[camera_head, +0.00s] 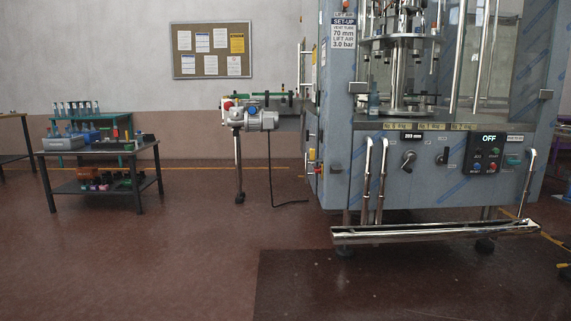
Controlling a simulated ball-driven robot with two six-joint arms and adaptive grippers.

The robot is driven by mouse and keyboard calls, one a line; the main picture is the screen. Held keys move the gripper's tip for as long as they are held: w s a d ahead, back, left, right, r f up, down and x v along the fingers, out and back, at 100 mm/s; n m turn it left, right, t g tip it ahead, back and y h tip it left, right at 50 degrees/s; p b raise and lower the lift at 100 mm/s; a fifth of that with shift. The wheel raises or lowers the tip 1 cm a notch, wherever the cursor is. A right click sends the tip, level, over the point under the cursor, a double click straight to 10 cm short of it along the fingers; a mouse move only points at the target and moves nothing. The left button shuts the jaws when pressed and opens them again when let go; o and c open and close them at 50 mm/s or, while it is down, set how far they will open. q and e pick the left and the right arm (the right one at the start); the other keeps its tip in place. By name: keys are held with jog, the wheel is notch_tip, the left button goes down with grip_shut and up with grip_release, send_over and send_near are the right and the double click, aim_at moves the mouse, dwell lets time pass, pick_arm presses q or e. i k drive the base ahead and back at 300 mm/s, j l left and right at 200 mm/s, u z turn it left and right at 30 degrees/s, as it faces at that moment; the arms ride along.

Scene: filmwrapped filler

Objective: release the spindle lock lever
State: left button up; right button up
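The filling machine (345,150) stands at the right, its front panel facing me. A dark-handled lever on a round plate (408,160) sits on the left of this panel, below a small display. A smaller dark knob (442,158) is to its right. Labels beside them are too small to read, so I cannot tell which control is the spindle lock lever. The control box (484,153) shows "OFF" above several coloured buttons. Neither of my grippers is in view.
A chrome rail tray (435,232) juts out low before the machine, with bent chrome pipes (367,180) at its left. A motorised conveyor (262,120) extends left. A cart (100,151) with boxes and bottles stands at left. The floor in front (180,260) is clear.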

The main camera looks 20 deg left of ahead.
aim_at(445, 159)
jog(key=i+j+u, duration=0.15)
jog(key=i+j, duration=0.45)
jog(key=i+j+u, duration=0.15)
jog(key=i+j, duration=0.35)
jog(key=i, duration=0.3)
jog(key=i+l+z, duration=0.15)
jog(key=z, duration=0.2)
jog(key=i+z, duration=0.65)
jog(key=i+l, duration=0.3)
jog(key=i, duration=0.15)
jog(key=i+l, duration=0.25)
jog(key=i, duration=0.2)
jog(key=i+l+z, duration=0.1)
jog(key=i+l, duration=0.2)
jog(key=i, duration=0.15)
jog(key=i+l, duration=0.25)
jog(key=i, duration=0.2)
jog(key=i+l, duration=0.25)
jog(key=i, duration=0.2)
jog(key=z, duration=0.05)
